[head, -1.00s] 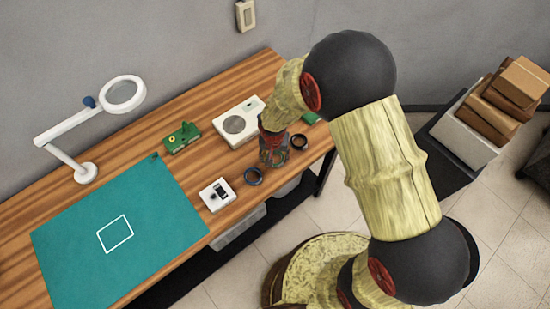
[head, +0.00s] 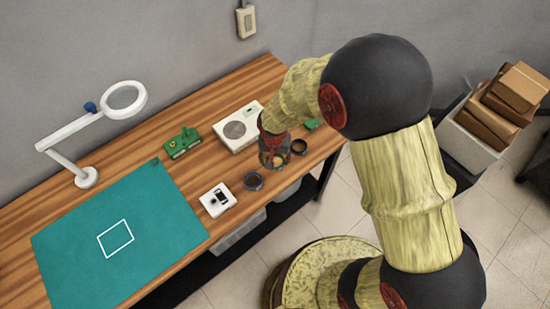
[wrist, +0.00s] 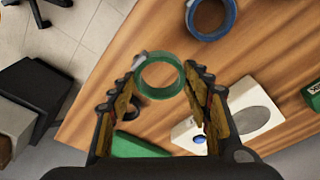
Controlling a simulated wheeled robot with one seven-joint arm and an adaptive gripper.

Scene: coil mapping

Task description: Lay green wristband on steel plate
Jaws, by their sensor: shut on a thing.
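The green wristband (wrist: 159,94) is an open ring held between the fingertips of my gripper (wrist: 163,78) in the wrist view. My gripper (head: 274,158) also shows over the right part of the bench in the head view, where the band is too small to make out clearly. A round grey disc, which looks like the steel plate (head: 235,129), is set in a white box at the back of the bench, left of my gripper. The disc also shows in the wrist view (wrist: 251,113), right of my fingers. The band is apart from it.
A blue ring (head: 253,181) and a black ring (head: 298,147) lie near my gripper. A white meter (head: 217,200), a green board (head: 182,143), a teal mat (head: 75,220) and a magnifier lamp (head: 86,177) stand further left. The mat is clear.

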